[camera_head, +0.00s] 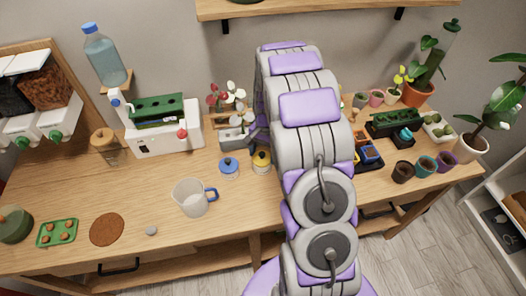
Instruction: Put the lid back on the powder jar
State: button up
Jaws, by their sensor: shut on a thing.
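Two small clear jars stand side by side near the middle of the bench. The left jar (230,176) has a blue lid (229,164) with a dark knob. The right one shows a yellow lid (262,158) above a pale jar body (261,169). I cannot tell from looks alone which is the powder jar. My arm reaches up and over, hiding much of this area. A dark edge of my gripper (255,134) shows just above the yellow lid. The fingertips are mostly hidden; it appears shut on the yellow lid. Whether the lid touches the jar rim is unclear.
A glass jug (190,199) with a blue handle stands front left of the jars. A grey planter with flowers (236,137) is just behind. A white machine (163,133) stands further left. Pots and trays crowd the right. The front bench between jug and arm is clear.

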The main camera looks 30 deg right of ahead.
dwell(0.3)
jog(key=o, duration=1.1)
jog(key=shift+c, duration=0.2)
jog(key=shift+r+p, duration=1.65)
jog(key=shift+r, duration=1.85)
grip_shut()
jog(key=shift+f, duration=1.7)
